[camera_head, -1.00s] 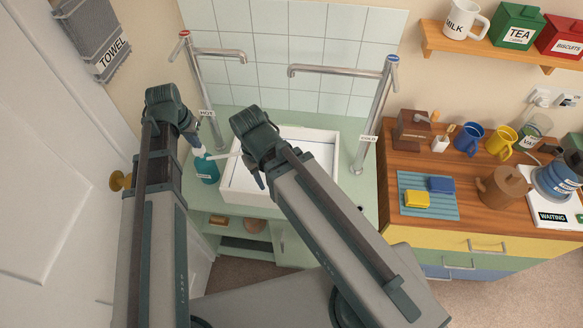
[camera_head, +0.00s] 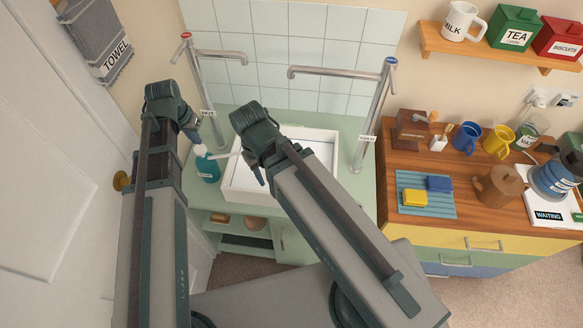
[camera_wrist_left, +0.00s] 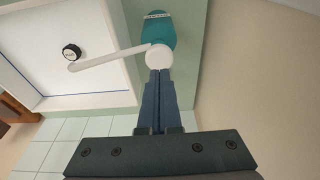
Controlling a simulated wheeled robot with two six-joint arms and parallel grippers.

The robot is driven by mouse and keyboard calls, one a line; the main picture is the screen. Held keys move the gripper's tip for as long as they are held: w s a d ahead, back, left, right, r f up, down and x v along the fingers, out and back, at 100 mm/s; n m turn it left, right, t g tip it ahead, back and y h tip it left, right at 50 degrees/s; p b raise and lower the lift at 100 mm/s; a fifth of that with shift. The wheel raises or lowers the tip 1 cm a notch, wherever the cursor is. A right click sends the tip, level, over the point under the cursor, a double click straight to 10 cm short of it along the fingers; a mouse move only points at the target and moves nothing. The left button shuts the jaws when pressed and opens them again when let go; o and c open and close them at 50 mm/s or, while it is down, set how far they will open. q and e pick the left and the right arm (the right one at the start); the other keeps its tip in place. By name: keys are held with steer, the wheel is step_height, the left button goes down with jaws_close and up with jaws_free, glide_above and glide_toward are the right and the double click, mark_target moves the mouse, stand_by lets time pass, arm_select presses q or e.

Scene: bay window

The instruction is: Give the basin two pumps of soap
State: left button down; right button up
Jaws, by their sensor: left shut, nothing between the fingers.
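The teal soap bottle (camera_head: 208,170) stands on the green counter left of the basin, with a white pump head (camera_head: 200,150) and a spout pointing right over the basin. The white basin (camera_head: 240,194) is partly hidden behind my right arm. My left gripper (camera_head: 196,136) is shut and empty, just above the pump head. In the left wrist view, its closed fingertips (camera_wrist_left: 158,74) meet the edge of the round pump top (camera_wrist_left: 158,57); whether they touch is unclear. My right gripper (camera_head: 260,180) hangs over the basin's left part, its fingers mostly hidden.
The hot tap (camera_head: 208,100) stands behind the bottle, close to my left gripper; the cold tap (camera_head: 376,110) stands right of the basin. A dark round drain (camera_wrist_left: 71,52) shows in the basin. A wooden counter (camera_head: 440,168) with mugs and sponges is to the right.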

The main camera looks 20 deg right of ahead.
arm_select(q)
steer(key=p+v, duration=0.3)
steer(key=w+p+v, duration=0.1)
steer(key=v, duration=0.1)
steer(key=shift+d+r, duration=0.1)
steer(key=shift+d, duration=0.1)
steer(key=shift+s, duration=0.1)
steer(key=s+d+g+y, duration=0.1)
steer(key=s+d, duration=0.2)
steer(key=s, duration=0.5)
steer(key=s+d+g+y, duration=0.1)
steer(key=s+d, duration=0.2)
steer(key=s, duration=0.6)
steer(key=shift+s+d+n+g, duration=0.2)
steer(key=shift+n+g, duration=0.1)
stand_by(0.6)
